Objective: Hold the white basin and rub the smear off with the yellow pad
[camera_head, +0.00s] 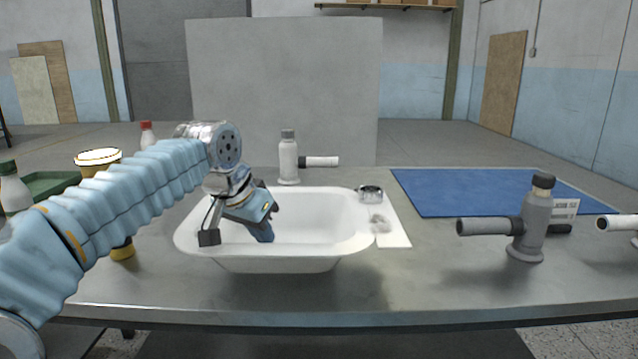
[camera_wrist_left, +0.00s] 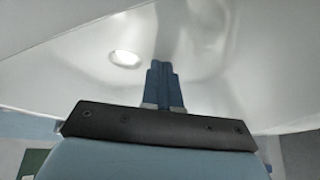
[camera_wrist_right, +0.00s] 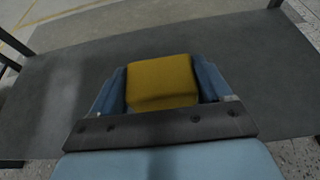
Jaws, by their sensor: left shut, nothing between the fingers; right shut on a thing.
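The white basin (camera_head: 290,264) sits upright on the grey table, left of centre. My left gripper (camera_head: 266,236) reaches down inside it at the left part; its fingers are shut with nothing between them. In the left wrist view the shut fingers (camera_wrist_left: 164,85) point at the basin's glossy inner wall (camera_wrist_left: 220,70). The yellow pad (camera_wrist_right: 162,82) is held between the fingers of my right gripper (camera_wrist_right: 162,85), over the grey surface. The right gripper is not in the head view.
A white bottle (camera_head: 288,160) stands behind the basin. A metal ring (camera_head: 369,193) and white sheet (camera_head: 393,239) lie at its right. A blue mat (camera_head: 480,193) and a grey bottle-shaped tool (camera_head: 530,225) are further right. A green tray (camera_head: 50,184) stands at left.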

